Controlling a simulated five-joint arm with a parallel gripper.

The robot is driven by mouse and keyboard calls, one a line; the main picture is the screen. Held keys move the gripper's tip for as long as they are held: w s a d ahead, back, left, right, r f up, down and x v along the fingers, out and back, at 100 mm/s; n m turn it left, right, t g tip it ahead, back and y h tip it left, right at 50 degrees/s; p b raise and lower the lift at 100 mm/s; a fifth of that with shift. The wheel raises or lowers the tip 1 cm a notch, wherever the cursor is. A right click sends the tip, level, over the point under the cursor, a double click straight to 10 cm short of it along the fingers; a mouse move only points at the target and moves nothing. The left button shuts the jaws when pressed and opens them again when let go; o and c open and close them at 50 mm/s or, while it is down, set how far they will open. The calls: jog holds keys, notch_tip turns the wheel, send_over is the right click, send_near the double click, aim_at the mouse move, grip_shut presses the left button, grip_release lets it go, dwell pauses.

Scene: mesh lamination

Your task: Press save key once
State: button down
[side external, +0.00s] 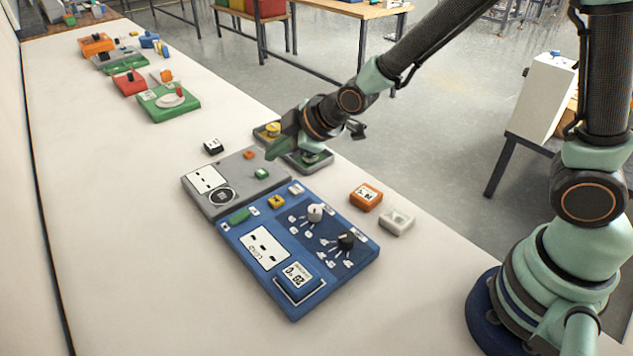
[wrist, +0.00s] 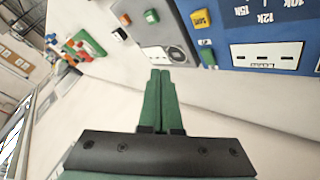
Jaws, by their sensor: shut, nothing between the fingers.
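The blue panel (side external: 335,270) lies on the white table and carries a yellow key (side external: 276,202) near its far edge. In the wrist view this yellow key (wrist: 201,18) bears dark lettering that looks like SAVE, seen at an angle. A green key (side external: 239,216) sits beside it on the same panel. My gripper (side external: 272,152) is shut and empty, over the grey panel (side external: 222,208) beyond the blue one. In the wrist view my closed green fingers (wrist: 160,72) point toward the grey panel and are apart from the yellow key.
The blue panel also has a white knob (side external: 315,212), a black knob (side external: 346,241) and a big blue button (side external: 297,284). An orange block (side external: 366,197) and a pale block (side external: 397,222) stand to its right. A small black block (side external: 213,146) lies beyond the grey panel.

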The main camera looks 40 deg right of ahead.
aim_at(282, 201)
jog(key=shift+f, duration=4.4)
jog(key=shift+d+f, duration=0.1)
jog(key=shift+f, duration=0.3)
jog(key=shift+f, duration=0.5)
jog(key=shift+r, duration=0.9)
jog(key=shift+r, duration=0.1)
